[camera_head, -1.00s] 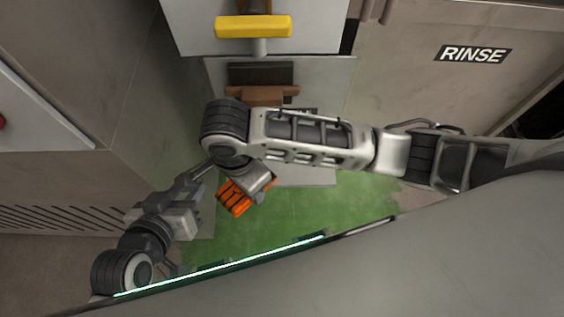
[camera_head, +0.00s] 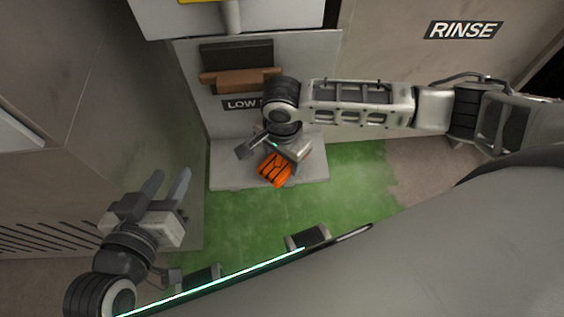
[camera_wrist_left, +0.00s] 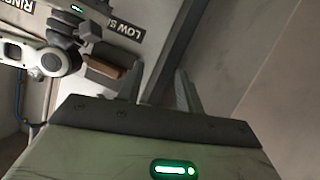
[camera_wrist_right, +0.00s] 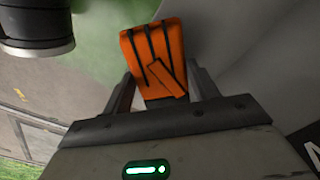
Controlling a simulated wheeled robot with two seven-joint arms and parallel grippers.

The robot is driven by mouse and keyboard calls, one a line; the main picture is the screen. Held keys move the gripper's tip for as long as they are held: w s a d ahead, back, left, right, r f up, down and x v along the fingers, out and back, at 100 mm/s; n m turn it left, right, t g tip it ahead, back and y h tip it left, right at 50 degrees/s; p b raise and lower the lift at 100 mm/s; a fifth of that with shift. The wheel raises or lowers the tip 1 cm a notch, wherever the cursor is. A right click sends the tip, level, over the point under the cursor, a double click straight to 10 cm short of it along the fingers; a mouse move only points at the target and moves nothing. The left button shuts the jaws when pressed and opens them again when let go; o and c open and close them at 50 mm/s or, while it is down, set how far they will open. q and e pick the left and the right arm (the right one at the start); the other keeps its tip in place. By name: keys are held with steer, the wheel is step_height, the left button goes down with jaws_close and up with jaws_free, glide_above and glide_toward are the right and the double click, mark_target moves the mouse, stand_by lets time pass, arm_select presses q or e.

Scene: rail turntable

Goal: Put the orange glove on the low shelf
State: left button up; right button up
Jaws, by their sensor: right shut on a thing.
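The orange glove (camera_head: 275,170), with dark stripes, is held between the fingers of my right gripper (camera_head: 272,158). It also shows in the right wrist view (camera_wrist_right: 155,55), between the fingertips there. The low shelf (camera_head: 228,176) is a light grey ledge near the floor, under a label that begins "LOW". The glove appears over the shelf's right part in the head view; I cannot tell whether it touches it. My left gripper (camera_head: 168,190) is open and empty, left of the shelf.
A brown block (camera_head: 240,80) sits on the panel above the label. A yellow part (camera_head: 197,2) shows at the top edge. A wall marked RINSE (camera_head: 463,31) stands at right. Green floor (camera_head: 350,185) is clear in front of the shelf.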

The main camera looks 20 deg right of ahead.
steer(key=shift+f, duration=0.85)
arm_select(q)
steer(key=shift+s+d+r+h, duration=0.1)
steer(key=shift+r+h, duration=0.2)
steer(key=shift+r, duration=0.15)
arm_select(e)
steer(key=shift+a+f, duration=0.1)
steer(key=shift+f, duration=0.05)
steer(key=o, duration=1)
steer(key=shift+c, duration=0.2)
arm_select(q)
steer(key=shift+f, duration=0.1)
steer(key=shift+f, duration=0.1)
